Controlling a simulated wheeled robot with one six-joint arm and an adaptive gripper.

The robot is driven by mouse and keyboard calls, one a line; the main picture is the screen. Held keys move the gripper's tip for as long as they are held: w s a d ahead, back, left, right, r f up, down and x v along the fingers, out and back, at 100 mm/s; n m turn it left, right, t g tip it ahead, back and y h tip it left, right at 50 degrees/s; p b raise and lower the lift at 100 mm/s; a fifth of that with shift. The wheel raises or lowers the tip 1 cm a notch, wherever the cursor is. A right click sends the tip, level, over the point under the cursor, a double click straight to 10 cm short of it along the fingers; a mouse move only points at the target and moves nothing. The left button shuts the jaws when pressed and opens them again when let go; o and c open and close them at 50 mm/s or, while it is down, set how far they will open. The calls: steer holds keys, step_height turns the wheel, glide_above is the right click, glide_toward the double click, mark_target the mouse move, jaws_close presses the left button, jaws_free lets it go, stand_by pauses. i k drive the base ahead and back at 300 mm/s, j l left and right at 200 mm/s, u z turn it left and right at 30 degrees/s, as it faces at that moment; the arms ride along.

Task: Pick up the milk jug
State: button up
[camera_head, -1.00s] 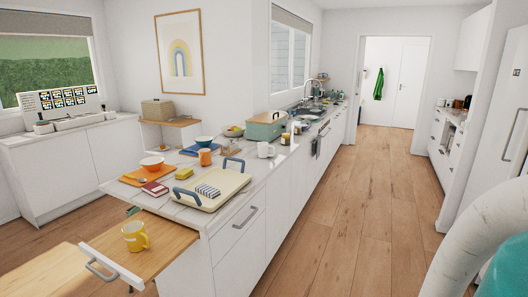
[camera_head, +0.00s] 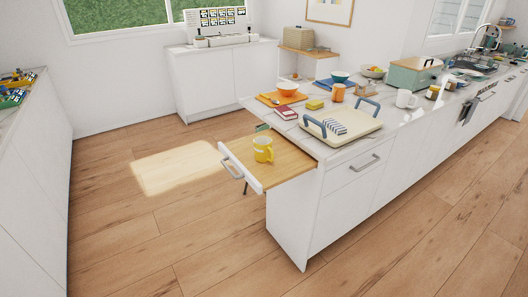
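A white vessel with a handle (camera_head: 405,98), which looks like the milk jug, stands upright on the long counter (camera_head: 372,146), in front of the green box. It is small in view, so I cannot make out a spout. A yellow mug-like vessel with a handle (camera_head: 263,149) stands on the wooden pulled-out shelf (camera_head: 285,166) at the counter's near end. An orange cup (camera_head: 337,92) stands farther back on the counter. My gripper is not in view.
A cream tray with blue handles (camera_head: 343,125) holds a striped cloth near the counter's front corner. Bowls, a red book (camera_head: 285,112) and a green box with a wooden lid (camera_head: 413,75) crowd the counter. The pulled-out shelf juts left. Wooden floor (camera_head: 390,240) is clear in front.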

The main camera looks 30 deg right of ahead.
mark_target(404, 97)
steer(key=i+l, duration=0.1)
steer(key=l, duration=0.65)
steer(key=i+l, duration=0.15)
steer(key=l, duration=0.25)
steer(key=i+l, duration=0.1)
steer(key=l, duration=0.3)
